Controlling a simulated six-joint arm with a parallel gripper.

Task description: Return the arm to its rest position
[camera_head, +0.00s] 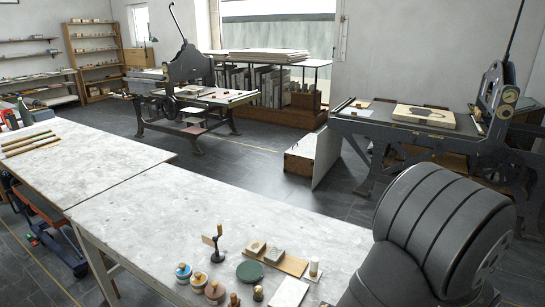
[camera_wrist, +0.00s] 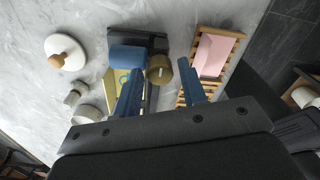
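My gripper (camera_wrist: 158,88) shows in the wrist view with its two blue fingers spread apart. Nothing is held between them, and they point down over the marble-like tabletop (camera_wrist: 30,95). A brass-coloured cylinder (camera_wrist: 159,69) and a blue roller-like object (camera_wrist: 128,57) lie beyond the fingertips. The left finger partly covers a yellow item (camera_wrist: 113,92) beside a dark tray or stand. In the head view, my dark arm fills the lower right corner and the gripper is out of frame.
A slatted wooden rack with a pink block (camera_wrist: 212,55) lies right of the fingers. A white lid with a wooden knob (camera_wrist: 65,52) is at left. In the head view, jars, a green disc (camera_head: 250,271) and blocks crowd the near table (camera_head: 150,215); its left part is clear.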

